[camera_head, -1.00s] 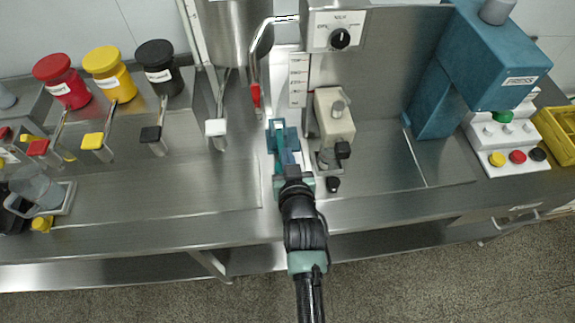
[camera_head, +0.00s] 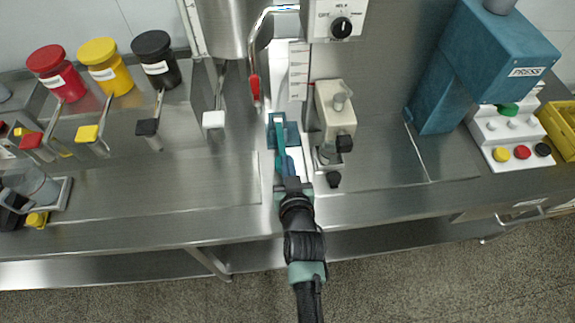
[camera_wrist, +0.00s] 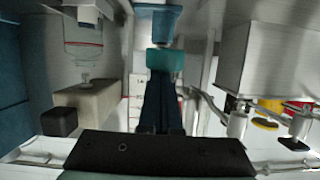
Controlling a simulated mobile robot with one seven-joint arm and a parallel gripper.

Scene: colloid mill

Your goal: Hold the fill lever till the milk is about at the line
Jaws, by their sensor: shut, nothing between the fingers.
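My gripper (camera_head: 279,122) is shut and empty in front of the machine, low and just right of a bent steel handle with a red end (camera_head: 255,88). Its teal fingertips also show in the wrist view (camera_wrist: 162,62). I see no contact with any lever, and I cannot tell which one is the fill lever. A white-tipped lever (camera_head: 213,119) hangs under the steel tank (camera_head: 222,30). A white scale strip (camera_head: 299,72) with a red mark stands behind my gripper. In the wrist view a clear vessel (camera_wrist: 83,48) bears a red line. No milk level can be made out.
A control box (camera_head: 337,20) with a black knob is above, and a beige unit (camera_head: 337,112) with a black knob stands close on the right. Red, yellow and black jars with levers stand left. A blue press (camera_head: 440,95) stands right.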

